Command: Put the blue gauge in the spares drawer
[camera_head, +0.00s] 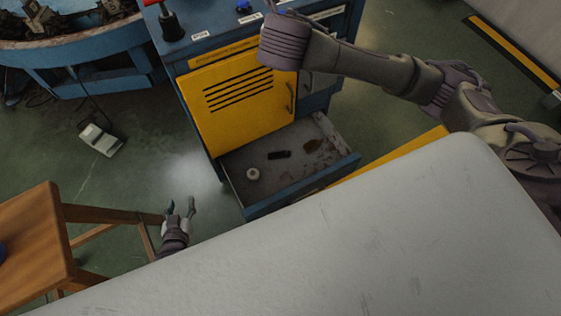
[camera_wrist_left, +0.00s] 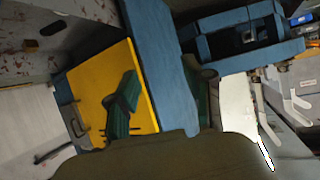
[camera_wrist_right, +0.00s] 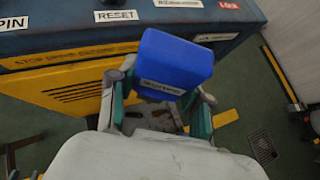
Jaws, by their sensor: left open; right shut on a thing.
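The blue gauge (camera_wrist_right: 178,62) is a blue block with a white label. In the right wrist view it sits between the fingers of my right gripper (camera_wrist_right: 165,85), which is shut on it. In the head view my right wrist hides those fingers, above the cabinet's front. An open drawer (camera_head: 304,188) juts from the cabinet's bottom; I cannot read a label on it. It holds a white ring (camera_head: 253,174), a black piece (camera_head: 279,155) and a brown piece (camera_head: 313,145). My left gripper (camera_head: 180,207) is open and empty, left of the drawer; it also shows in the left wrist view (camera_wrist_left: 165,95).
The cabinet has a slotted yellow door (camera_head: 238,100) above the drawer. Its labelled top carries a red-topped dark post (camera_head: 171,24). A pale surface (camera_head: 340,245) fills the foreground. A wooden stool (camera_head: 35,235) stands at left, with a pedal (camera_head: 101,140) on the floor behind it.

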